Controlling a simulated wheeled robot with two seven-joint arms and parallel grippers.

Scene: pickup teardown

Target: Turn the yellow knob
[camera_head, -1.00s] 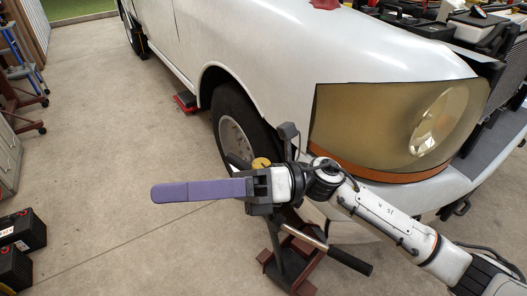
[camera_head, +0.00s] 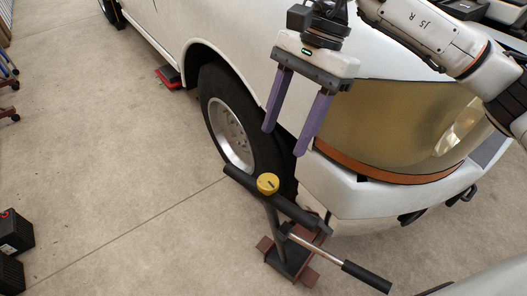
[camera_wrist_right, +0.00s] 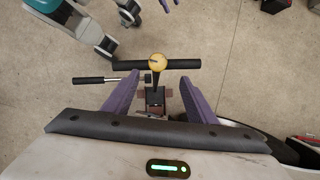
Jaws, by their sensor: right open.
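The yellow knob (camera_head: 268,184) is a small round cap on top of the black crossbar of a floor jack (camera_head: 279,215), beside the truck's front wheel. My right gripper (camera_head: 292,140) is above the knob, its two purple fingers spread apart and pointing down. It is empty and does not touch the knob. In the right wrist view the knob (camera_wrist_right: 158,60) shows beyond the two open fingers (camera_wrist_right: 152,90), roughly in line with the gap between them. My left gripper is not in the head view.
The white truck (camera_head: 240,40) stands on the right, with its front wheel (camera_head: 231,135) and headlight close to the jack. The jack's long handle (camera_head: 340,265) sticks out to the lower right. Black batteries (camera_head: 14,235) lie at far left. The concrete floor between is free.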

